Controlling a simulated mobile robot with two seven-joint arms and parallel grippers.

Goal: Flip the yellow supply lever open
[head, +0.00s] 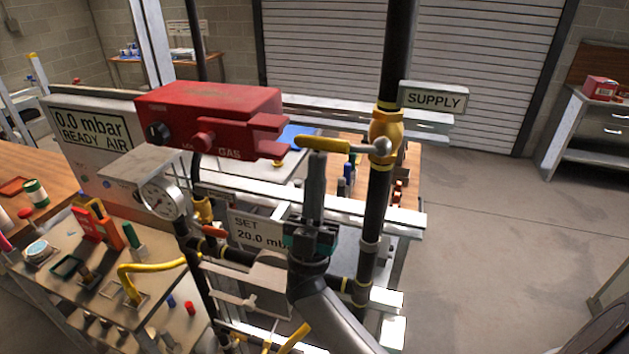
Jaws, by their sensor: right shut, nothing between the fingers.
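The yellow supply lever (322,145) lies roughly horizontal, pointing left from the brass valve (386,130) on the black vertical pipe. The lever is crosswise to that pipe. A SUPPLY sign (434,98) is at the right of the pipe. My right gripper (316,158) points upward, with its fingers shut and empty. Its fingertips are at the underside of the lever, near the middle; I cannot tell whether they touch. My left gripper is not in view.
A red gas regulator box (215,115) is just left of the lever. A pressure gauge (162,197) and a "SET 20.0 mbar" sign (256,232) are lower left. A display (92,132) reads 0.0 mbar, READY AIR. Open floor (500,230) lies to the right.

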